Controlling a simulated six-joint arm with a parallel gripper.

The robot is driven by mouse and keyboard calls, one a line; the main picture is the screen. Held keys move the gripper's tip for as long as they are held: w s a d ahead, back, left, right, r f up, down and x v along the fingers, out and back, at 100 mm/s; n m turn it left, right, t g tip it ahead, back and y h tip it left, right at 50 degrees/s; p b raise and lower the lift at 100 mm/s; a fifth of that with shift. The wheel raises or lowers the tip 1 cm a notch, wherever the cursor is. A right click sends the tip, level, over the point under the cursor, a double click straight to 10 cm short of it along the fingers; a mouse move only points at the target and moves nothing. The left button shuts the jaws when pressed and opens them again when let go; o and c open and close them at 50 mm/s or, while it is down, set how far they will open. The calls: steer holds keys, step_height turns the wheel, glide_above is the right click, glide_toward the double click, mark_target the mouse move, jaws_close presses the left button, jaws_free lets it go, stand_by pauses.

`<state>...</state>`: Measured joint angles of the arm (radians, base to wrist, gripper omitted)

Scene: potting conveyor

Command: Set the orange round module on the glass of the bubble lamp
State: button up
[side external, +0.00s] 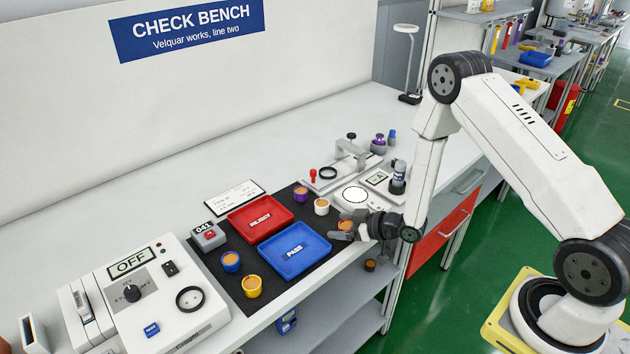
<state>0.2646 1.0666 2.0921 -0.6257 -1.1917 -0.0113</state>
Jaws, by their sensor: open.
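The orange round module (345,225) sits on the black mat's right end, partly hidden by my gripper. My gripper (338,231) is low over the mat, fingers pointing left, open and right at the orange module. I cannot tell whether the fingers touch it. The bubble lamp looks to be the pale unit with the bright white round glass (355,195), behind the gripper. Nothing shows on its glass.
Purple (301,197), white (321,208), blue (231,264) and yellow (252,289) cups stand on the black mat (215,274). A red REJECT tray (236,233) and blue PASS tray (273,262) lie between them. A clamp stand (351,152) is behind the lamp.

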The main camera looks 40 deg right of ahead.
steer(key=shift+v, duration=3.4)
steer(key=shift+f, duration=0.1)
steer(key=shift+w+d+r+g+h, duration=0.2)
steer(key=shift+w+r+g+h, duration=0.2)
steer(key=shift+r+g+h, duration=0.35)
steer(key=s+a+r+m+g+h, duration=0.3)
steer(key=s+r+g, duration=0.5)
steer(key=s+r, duration=0.3)
steer(key=shift+s+a+r+m, duration=0.4)
steer(key=shift+s+a+m, duration=0.25)
steer(key=shift+a, duration=0.35)
steer(key=shift+o, duration=0.5)
steer(key=shift+g, duration=0.25)
